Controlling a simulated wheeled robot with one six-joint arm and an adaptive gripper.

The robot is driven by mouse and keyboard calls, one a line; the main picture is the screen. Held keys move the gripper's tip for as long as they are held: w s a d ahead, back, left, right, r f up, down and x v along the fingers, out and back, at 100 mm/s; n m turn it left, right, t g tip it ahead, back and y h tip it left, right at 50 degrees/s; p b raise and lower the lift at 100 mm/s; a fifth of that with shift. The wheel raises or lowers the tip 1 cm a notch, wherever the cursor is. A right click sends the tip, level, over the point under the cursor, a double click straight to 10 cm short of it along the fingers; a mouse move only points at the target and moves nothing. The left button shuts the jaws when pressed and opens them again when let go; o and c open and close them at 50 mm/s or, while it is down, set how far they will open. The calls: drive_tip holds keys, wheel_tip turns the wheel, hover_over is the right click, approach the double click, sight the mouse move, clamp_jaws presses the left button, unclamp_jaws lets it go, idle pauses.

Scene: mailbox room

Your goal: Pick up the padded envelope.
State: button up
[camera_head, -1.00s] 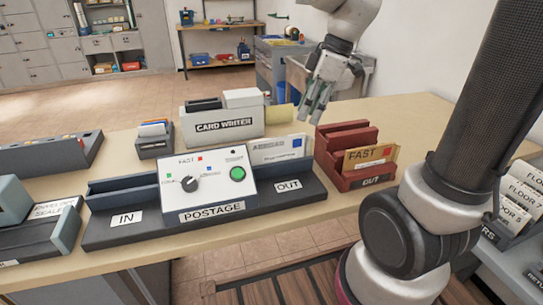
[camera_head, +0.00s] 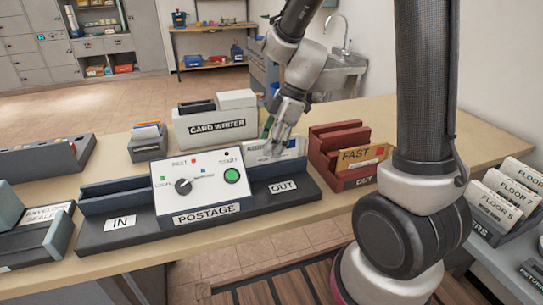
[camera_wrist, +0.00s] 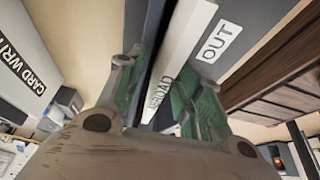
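A thick white envelope (camera_head: 293,147) marked ABROAD stands upright in the OUT side of the postage machine (camera_head: 205,180). In the wrist view its pale top edge (camera_wrist: 185,40) runs between my green fingertips. My gripper (camera_head: 275,130) points down over this envelope. Its fingers (camera_wrist: 165,95) are apart, one on each side, with a dark gap beside the left finger. My fingers hide part of the envelope in the head view. A tan envelope (camera_head: 362,157) marked FAST stands in the red OUT rack (camera_head: 325,160). No label says which one is padded.
The card writer (camera_head: 215,125) stands just behind the postage machine. The red rack is close on the right. An envelope sealer (camera_head: 35,235) is at the left. The floor racks (camera_head: 500,200) are at the far right. Some table behind the red rack is bare.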

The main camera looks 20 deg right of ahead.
drive_tip(key=shift+f, duration=0.25)
idle(0.5)
drive_tip(key=shift+c, duration=0.2)
clamp_jaws()
